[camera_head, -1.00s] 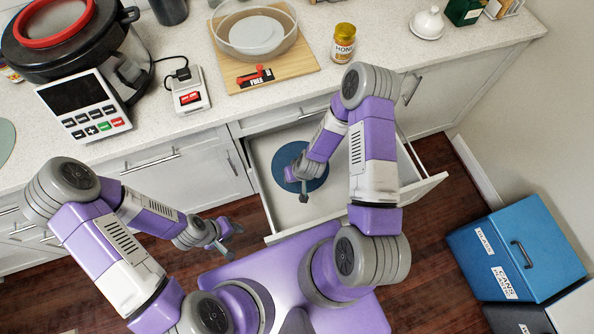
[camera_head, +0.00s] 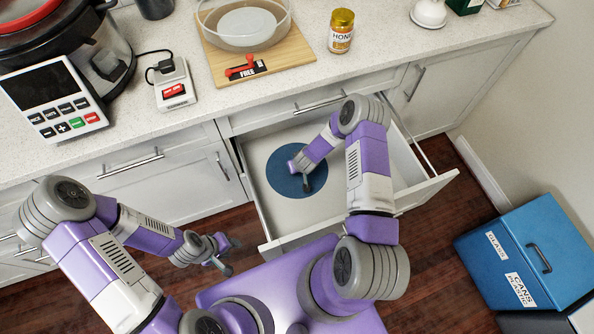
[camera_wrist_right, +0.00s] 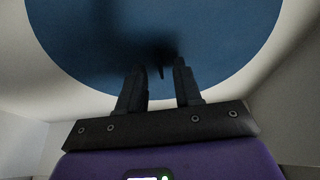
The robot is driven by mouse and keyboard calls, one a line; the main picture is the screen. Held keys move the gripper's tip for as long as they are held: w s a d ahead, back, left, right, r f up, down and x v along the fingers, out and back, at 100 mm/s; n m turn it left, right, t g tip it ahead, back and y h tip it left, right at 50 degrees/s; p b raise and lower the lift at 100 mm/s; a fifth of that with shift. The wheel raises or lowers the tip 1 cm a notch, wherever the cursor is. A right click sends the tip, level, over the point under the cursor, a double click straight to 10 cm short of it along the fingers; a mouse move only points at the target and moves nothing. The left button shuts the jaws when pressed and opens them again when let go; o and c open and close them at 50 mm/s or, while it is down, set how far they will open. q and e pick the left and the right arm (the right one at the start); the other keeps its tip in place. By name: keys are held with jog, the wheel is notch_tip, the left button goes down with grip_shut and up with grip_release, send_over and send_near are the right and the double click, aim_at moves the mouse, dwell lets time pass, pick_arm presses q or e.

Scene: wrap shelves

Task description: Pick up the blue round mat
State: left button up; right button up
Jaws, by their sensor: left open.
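The blue round mat (camera_head: 281,181) lies flat in the open drawer (camera_head: 262,212) below the counter. It fills much of the right wrist view (camera_wrist_right: 95,40). My right gripper (camera_head: 300,176) is over the mat, inside the drawer. In the right wrist view its two dark fingers (camera_wrist_right: 158,68) are apart and point at the mat. A dark shadow lies on the mat at the fingertips; I cannot tell whether they touch it. My left gripper (camera_head: 232,257) is open and empty, outside the drawer at its front left.
The drawer walls surround my right gripper. A blue bin (camera_head: 530,252) stands on the floor at the right.

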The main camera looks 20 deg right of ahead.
jog(key=shift+w+f, duration=0.15)
jog(key=shift+f, duration=0.1)
grip_shut()
jog(key=shift+r, duration=0.1)
